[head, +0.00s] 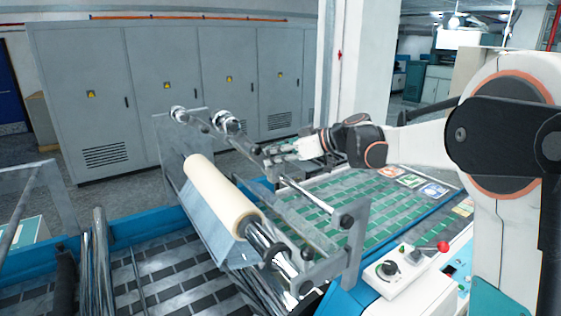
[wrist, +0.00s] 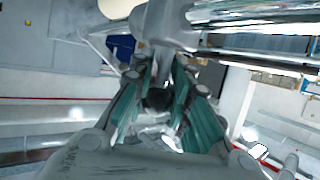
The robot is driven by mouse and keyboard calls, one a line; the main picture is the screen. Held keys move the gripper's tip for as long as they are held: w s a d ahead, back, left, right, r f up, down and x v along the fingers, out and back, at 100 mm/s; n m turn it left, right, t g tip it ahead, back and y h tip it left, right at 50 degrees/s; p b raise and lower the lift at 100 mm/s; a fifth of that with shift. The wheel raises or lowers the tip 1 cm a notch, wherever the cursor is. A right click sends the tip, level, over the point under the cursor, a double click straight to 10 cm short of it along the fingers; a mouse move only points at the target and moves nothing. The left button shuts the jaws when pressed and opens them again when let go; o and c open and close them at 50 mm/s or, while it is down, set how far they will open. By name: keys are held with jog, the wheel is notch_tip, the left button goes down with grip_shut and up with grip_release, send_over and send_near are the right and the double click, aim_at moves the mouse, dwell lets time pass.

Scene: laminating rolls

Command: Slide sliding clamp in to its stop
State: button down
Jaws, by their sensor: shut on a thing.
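My gripper (head: 285,151) reaches in from the right to a metal bar of the roll stand. In the wrist view its teal-padded fingers (wrist: 156,100) are shut on a small dark part. This part sits under a grey collar (wrist: 160,22), and I take the two together as the sliding clamp. The collar is around a shiny bar (wrist: 255,15). In the head view the clamp (head: 268,158) is mostly hidden by my fingers. I cannot make out the stop.
A cream roll (head: 222,193) lies on a shaft in front of the bar. The stand's right end bracket (head: 354,235) rises near a control box with a red knob (head: 443,246). A green-patterned sheet (head: 372,208) lies behind. Grey cabinets (head: 165,90) line the back.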

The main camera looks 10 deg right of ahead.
jog(key=shift+w+r, duration=0.15)
jog(key=c, duration=1.6)
grip_release()
jog(key=shift+d, duration=0.1)
jog(key=shift+o, duration=0.7)
jog(key=shift+d, duration=0.2)
jog(key=shift+a, duration=0.1)
jog(key=v, duration=1.2)
